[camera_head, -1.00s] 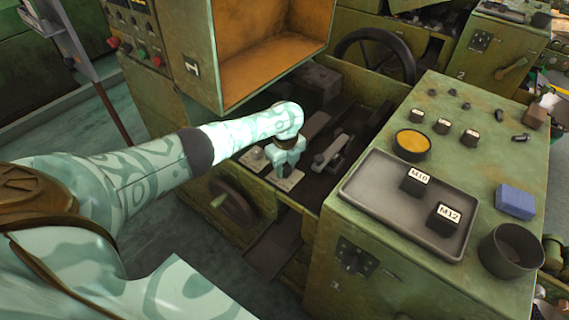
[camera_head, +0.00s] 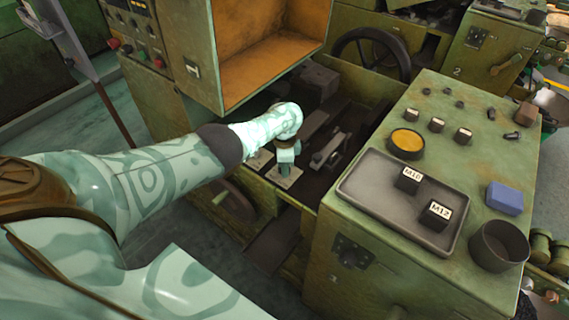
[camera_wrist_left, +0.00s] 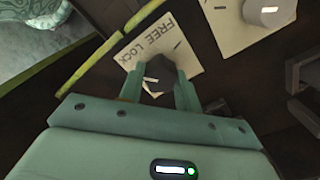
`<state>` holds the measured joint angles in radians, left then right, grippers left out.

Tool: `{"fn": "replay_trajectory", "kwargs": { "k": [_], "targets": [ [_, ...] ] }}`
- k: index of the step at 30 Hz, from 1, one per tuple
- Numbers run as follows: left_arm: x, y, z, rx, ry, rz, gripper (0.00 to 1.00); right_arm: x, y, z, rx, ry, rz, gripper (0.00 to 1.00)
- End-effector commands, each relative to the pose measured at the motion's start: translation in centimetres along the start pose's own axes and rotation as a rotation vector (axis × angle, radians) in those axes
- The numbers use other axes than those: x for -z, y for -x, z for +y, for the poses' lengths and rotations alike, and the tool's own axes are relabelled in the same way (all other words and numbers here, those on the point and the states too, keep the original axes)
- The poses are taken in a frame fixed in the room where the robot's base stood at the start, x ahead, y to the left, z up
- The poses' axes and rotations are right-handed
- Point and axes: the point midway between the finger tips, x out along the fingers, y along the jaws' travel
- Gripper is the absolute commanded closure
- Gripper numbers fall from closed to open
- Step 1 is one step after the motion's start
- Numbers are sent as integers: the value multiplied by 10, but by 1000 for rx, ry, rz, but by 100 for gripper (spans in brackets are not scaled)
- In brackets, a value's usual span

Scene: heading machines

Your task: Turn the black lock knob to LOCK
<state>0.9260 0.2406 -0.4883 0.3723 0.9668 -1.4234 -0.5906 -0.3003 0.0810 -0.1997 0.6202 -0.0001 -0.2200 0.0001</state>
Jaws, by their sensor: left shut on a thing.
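The black lock knob (camera_wrist_left: 157,75) stands on a pale plate (camera_wrist_left: 185,47) lettered FREE and LOCK, seen in the left wrist view. My left gripper (camera_wrist_left: 160,82) is shut on the knob, one finger on each side. A short white mark shows by the knob's lower left edge; I cannot tell for sure which word the knob points at. In the head view my left gripper (camera_head: 287,162) reaches down onto the plate (camera_head: 284,178) at the machine's front edge and hides the knob. My right gripper is out of view.
A second pale plate with a round light knob (camera_wrist_left: 268,10) sits beside it. A metal lever (camera_head: 328,150) stands close to the right of the gripper. A grey tray (camera_head: 365,210) with M10 and M12 blocks lies on the green cabinet. A handwheel (camera_head: 232,200) is below.

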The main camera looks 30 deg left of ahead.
Motion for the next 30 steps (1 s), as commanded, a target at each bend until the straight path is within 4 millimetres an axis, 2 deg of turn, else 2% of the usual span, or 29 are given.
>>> {"fn": "replay_trajectory", "kwargs": {
  "k": [15,30],
  "targets": [
    [-1,0,-1,0,438,-1,89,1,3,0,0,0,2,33],
    [-1,0,-1,0,607,-1,89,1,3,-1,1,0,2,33]
  ]
}}
